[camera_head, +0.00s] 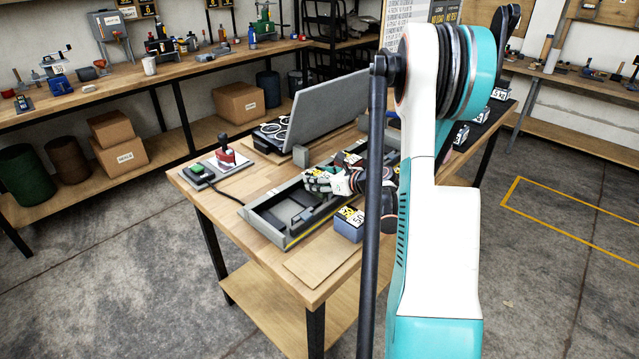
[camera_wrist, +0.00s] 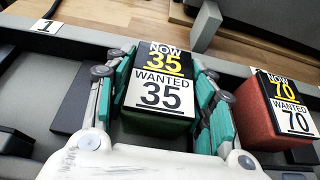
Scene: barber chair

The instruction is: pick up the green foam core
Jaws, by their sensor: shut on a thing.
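The green foam core (camera_wrist: 155,124) is a dark green block with a label reading NOW 35, WANTED 35. In the wrist view it sits between the two teal-padded fingers of my gripper (camera_wrist: 162,88), which is shut on it, one finger on each side. In the head view my gripper (camera_head: 322,182) is over the long grey tray (camera_head: 268,217) on the workbench. There the gripper hides most of the core. I cannot tell whether the core's underside touches the tray.
A red block (camera_wrist: 268,113) labelled 70 stands close to the right finger in the wrist view. A blue block (camera_head: 348,230) labelled 50 is by the tray's near side. A grey upright panel (camera_head: 318,108) stands behind. A red-and-green control box (camera_head: 222,160) is at left.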

